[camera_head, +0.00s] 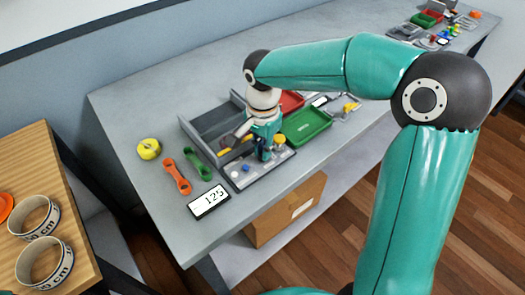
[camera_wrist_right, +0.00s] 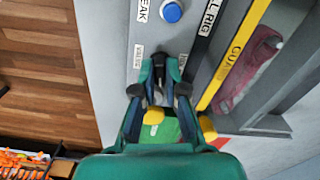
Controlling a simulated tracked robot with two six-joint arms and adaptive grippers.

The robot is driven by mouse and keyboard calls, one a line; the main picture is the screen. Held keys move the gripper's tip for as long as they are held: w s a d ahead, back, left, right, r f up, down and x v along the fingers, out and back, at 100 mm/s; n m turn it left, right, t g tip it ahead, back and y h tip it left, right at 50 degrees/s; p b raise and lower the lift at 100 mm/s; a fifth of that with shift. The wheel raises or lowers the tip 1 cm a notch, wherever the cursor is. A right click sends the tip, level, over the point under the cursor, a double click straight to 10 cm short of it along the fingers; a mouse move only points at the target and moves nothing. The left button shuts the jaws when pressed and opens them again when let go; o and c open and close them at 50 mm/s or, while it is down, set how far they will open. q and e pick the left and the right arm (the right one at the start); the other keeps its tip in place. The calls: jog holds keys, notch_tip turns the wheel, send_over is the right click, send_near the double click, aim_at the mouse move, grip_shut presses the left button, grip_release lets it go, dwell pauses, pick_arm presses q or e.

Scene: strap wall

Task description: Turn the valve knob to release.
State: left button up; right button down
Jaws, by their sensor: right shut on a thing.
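A grey panel (camera_head: 262,178) lies near the front edge of the grey table. My right gripper (camera_head: 262,152) reaches down onto it from above. In the right wrist view its fingers (camera_wrist_right: 164,72) are shut beside a small label that seems to read VALVE (camera_wrist_right: 138,57). The valve knob is between the fingertips and almost fully hidden, so its angle cannot be told. A round blue button (camera_wrist_right: 171,11) sits on the panel beside a partly cut-off label. A white display (camera_head: 210,201) in front of the panel reads 125. My left gripper is out of view.
A yellow round item (camera_head: 149,148), an orange tool (camera_head: 177,177) and a green tool (camera_head: 197,163) lie left of the panel. A green tray (camera_head: 309,125) and a red tray (camera_head: 291,102) stand behind it. A cardboard box (camera_head: 284,211) is below the tabletop.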

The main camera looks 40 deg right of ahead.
jog(key=shift+m+b, duration=0.35)
jog(key=shift+m, duration=0.95)
jog(key=shift+r, duration=0.1)
jog(key=c, duration=1.2)
grip_release()
notch_tip(320, 180, up, 12)
jog(key=shift+f, duration=0.1)
